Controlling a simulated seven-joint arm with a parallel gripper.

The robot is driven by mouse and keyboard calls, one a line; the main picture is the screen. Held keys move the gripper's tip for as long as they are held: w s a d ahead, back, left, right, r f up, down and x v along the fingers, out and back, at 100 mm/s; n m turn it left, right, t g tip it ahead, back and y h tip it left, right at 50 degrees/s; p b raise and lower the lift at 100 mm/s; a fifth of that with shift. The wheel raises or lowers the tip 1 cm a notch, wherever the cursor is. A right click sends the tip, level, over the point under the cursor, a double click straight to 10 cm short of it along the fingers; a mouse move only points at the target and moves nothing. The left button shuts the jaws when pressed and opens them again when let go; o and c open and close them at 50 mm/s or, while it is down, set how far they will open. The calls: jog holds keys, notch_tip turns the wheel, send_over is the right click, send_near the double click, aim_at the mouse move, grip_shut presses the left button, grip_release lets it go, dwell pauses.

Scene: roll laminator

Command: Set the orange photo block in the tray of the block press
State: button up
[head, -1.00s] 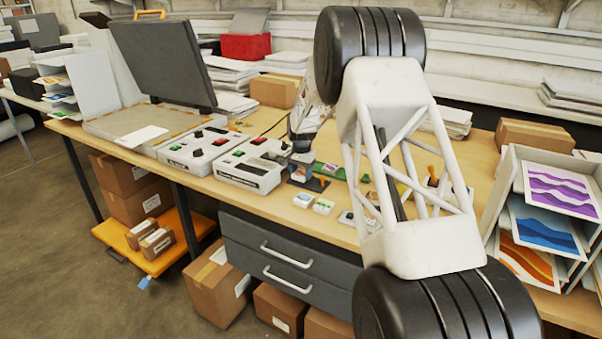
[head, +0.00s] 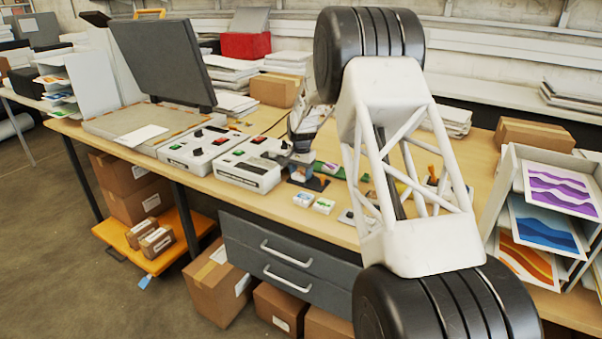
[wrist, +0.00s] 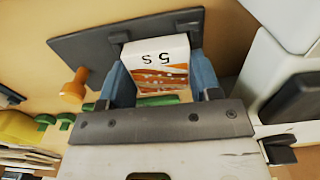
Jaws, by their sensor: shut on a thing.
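The orange photo block (wrist: 160,68) shows in the wrist view as a white block with an orange and white picture face and "5 S" on its upper face. My gripper (wrist: 162,78) is shut on it, with one blue finger at each side. Behind the block in that view is a dark flat plate (wrist: 88,48) with an orange knob (wrist: 75,86) near its corner. I cannot tell whether the block touches the plate. In the head view, the dark plate (head: 316,184) lies on the bench below my gripper; the block is too small there to make out surely.
Two small picture blocks (head: 303,200) (head: 323,206) lie near the bench's front edge. A white control box (head: 250,172) stands just left of my gripper; its pale casing is at right in the wrist view. A print rack (head: 545,215) stands at the right.

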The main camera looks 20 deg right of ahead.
jog(key=shift+f, duration=0.1)
dwell(0.7)
jog(key=o, duration=0.6)
jog(key=shift+o, duration=0.2)
jog(key=shift+r, duration=0.45)
jog(key=shift+r, duration=1)
jog(key=o, duration=0.6)
jog(key=shift+c, duration=0.2)
